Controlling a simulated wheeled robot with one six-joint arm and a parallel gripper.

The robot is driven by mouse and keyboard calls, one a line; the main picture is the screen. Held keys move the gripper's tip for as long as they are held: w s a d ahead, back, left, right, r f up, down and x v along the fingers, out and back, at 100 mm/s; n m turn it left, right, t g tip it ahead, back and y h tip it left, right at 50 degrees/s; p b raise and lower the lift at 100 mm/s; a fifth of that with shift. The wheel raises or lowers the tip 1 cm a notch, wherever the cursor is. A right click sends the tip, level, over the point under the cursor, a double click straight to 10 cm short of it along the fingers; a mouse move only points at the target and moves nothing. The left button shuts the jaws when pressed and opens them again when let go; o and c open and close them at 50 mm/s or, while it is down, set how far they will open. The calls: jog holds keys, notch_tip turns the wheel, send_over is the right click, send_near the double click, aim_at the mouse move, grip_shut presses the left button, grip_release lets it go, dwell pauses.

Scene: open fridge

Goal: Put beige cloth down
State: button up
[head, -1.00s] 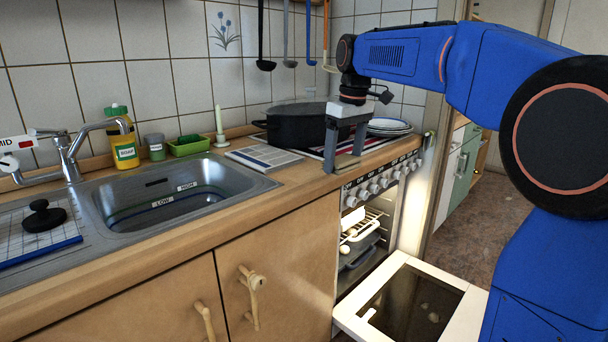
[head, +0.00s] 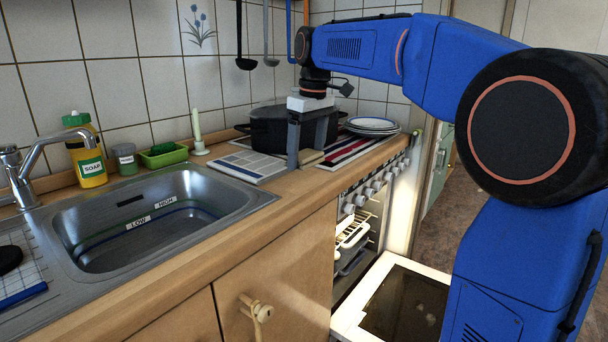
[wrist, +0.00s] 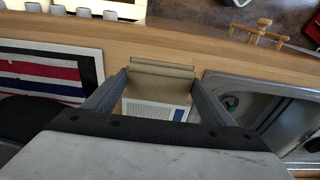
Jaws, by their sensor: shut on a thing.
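My gripper (head: 307,158) is low over the wooden worktop (head: 290,196), between the blue-and-white board and the striped mat. It is shut on the beige cloth (head: 312,156), a folded piece partly hidden by the fingers in the head view. In the wrist view the cloth (wrist: 160,76) spans the space between the two fingers (wrist: 160,85). Its near side overlaps the white-and-blue board (wrist: 156,110) in that view. I cannot tell whether the cloth touches the worktop.
The blue-and-white board (head: 250,166) lies left of my gripper, beside the sink (head: 160,215). A black pot (head: 268,128) stands behind. The striped mat (head: 350,150) and stacked plates (head: 372,124) are to the right. The oven door (head: 350,318) is open below.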

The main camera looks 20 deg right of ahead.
aim_at(307, 185)
jog(key=shift+f, duration=2.75)
jog(key=shift+f, duration=0.1)
jog(key=o, duration=1.1)
jog(key=r, duration=0.8)
jog(key=s+d+r, duration=0.1)
jog(key=r, duration=0.3)
jog(key=shift+s, duration=0.1)
jog(key=s+d+f+m+t, duration=0.1)
jog(key=s+d+f+m, duration=0.2)
jog(key=s+f, duration=1.1)
jog(key=s+d+f+m+t, duration=0.2)
jog(key=s+f+m, duration=0.2)
jog(key=s+f, duration=1.1)
jog(key=s, duration=0.3)
jog(key=shift+d+f+t+h, duration=0.25)
jog(key=shift+d+t+h, duration=0.05)
jog(key=shift+d+h, duration=0.1)
